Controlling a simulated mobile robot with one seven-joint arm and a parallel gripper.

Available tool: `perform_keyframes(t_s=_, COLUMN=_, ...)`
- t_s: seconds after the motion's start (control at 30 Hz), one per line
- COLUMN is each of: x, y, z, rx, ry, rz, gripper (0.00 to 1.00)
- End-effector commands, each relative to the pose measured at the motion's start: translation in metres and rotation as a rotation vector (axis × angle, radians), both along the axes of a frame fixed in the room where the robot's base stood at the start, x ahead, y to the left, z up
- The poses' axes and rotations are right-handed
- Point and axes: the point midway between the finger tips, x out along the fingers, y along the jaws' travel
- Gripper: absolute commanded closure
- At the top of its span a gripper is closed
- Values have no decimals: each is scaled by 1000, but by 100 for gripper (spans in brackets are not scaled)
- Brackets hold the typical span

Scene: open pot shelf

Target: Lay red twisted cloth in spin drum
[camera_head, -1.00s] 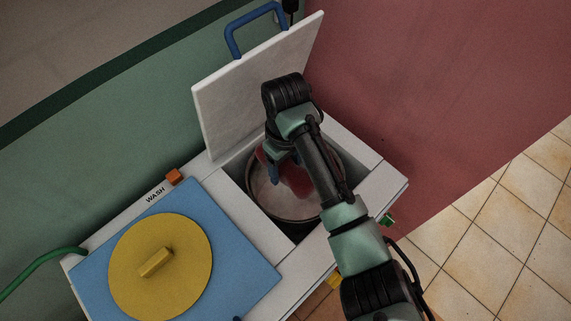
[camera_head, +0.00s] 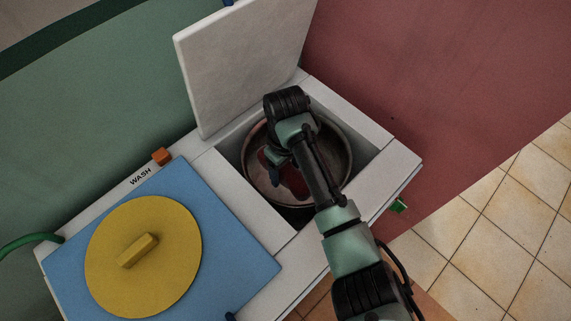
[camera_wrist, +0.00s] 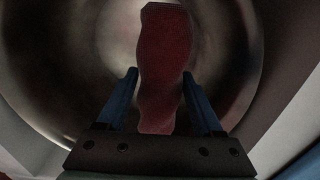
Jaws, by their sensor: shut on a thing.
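The red twisted cloth (camera_wrist: 163,70) is between the two blue fingers of my gripper (camera_wrist: 162,85) in the wrist view, inside the round metal spin drum (camera_wrist: 75,45). In the head view part of the cloth (camera_head: 294,182) shows dark red beside my wrist, within the drum (camera_head: 335,150). My gripper (camera_head: 275,174) is shut on the cloth and points down into the drum. My arm hides part of the cloth and of the drum's right side. I cannot tell whether the cloth touches the drum floor.
The white lid (camera_head: 245,60) stands open behind the drum. On the left are the blue wash-side top (camera_head: 225,255) with a yellow round lid (camera_head: 110,255) and an orange knob (camera_head: 161,156). A green knob (camera_head: 399,206) is at the right front. A red wall (camera_head: 440,80) rises behind.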

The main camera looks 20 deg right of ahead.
Motion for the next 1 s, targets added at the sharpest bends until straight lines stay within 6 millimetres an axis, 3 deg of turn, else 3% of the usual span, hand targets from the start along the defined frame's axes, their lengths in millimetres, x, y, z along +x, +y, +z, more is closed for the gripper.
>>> perform_keyframes(t_s=0.7, x=0, y=0, z=-90, rx=0, ry=1, rz=1, gripper=100)
perform_keyframes(t_s=1.0, x=0, y=0, z=-111, rx=1, ry=-1, rz=1, gripper=100)
